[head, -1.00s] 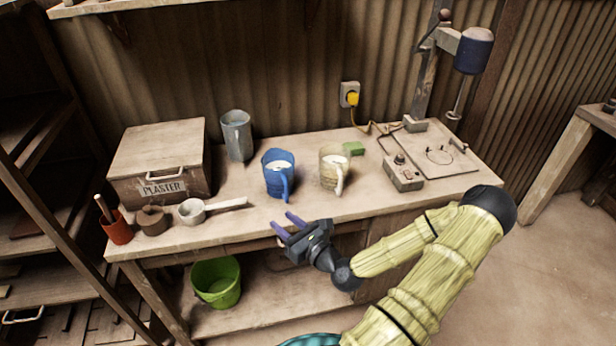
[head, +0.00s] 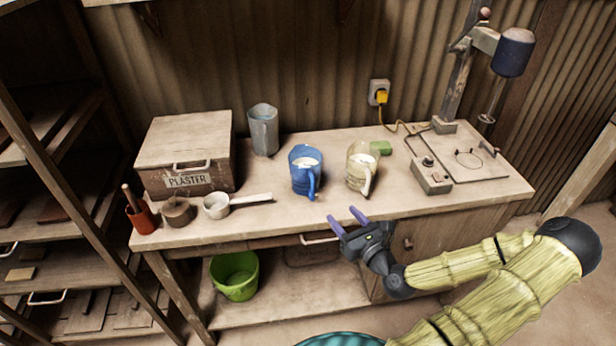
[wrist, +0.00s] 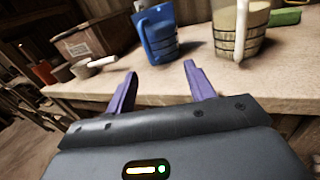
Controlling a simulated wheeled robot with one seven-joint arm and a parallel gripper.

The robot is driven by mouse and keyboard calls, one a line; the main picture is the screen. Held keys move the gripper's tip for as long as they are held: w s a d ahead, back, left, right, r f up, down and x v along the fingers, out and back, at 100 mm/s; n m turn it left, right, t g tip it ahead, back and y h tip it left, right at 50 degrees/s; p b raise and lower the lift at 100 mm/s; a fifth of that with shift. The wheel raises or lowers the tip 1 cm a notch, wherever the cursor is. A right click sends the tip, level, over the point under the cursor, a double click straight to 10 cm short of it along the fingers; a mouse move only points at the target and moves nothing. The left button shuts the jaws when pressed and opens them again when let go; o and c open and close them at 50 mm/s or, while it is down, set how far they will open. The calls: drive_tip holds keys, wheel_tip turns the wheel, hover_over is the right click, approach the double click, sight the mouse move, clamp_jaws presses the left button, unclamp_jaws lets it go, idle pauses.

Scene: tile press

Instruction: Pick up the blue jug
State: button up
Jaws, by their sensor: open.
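The blue jug (head: 303,181) stands upright on the workbench, with pale contents inside and its handle toward the front right. In the wrist view the blue jug (wrist: 161,38) is ahead, beyond the fingertips, its handle on the near left side. My gripper (head: 347,216) is open and empty, in front of the bench's front edge, to the lower right of the jug and apart from it. Its two purple fingers also show in the wrist view (wrist: 160,75). Nothing hides the jug in the head view.
A cream jug (head: 358,172) stands just right of the blue one, and a grey jug (head: 263,133) behind left. A white ladle (head: 217,206) lies left, before the plaster box (head: 184,155). A control box (head: 432,177) and drill stand are right. A green bucket (head: 234,277) sits below.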

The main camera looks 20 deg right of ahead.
sight(307, 177)
drive_tip(key=o, duration=0.7)
drive_tip(key=shift+w, duration=0.2)
drive_tip(key=shift+o, duration=1.1)
drive_tip(key=w, duration=0.4)
drive_tip(key=w+p, duration=0.1)
drive_tip(key=w, duration=0.3)
drive_tip(key=w+a, duration=0.1)
drive_tip(key=w, duration=0.2)
drive_tip(key=shift+w+p, duration=0.3)
drive_tip(key=shift+w, duration=0.1)
drive_tip(key=shift+w, duration=0.1)
drive_tip(key=w, duration=0.3)
drive_tip(key=w+p, duration=0.1)
drive_tip(key=w, duration=0.1)
drive_tip(key=shift+a+f, duration=0.1)
drive_tip(key=shift+a, duration=0.25)
drive_tip(key=c, duration=1.4)
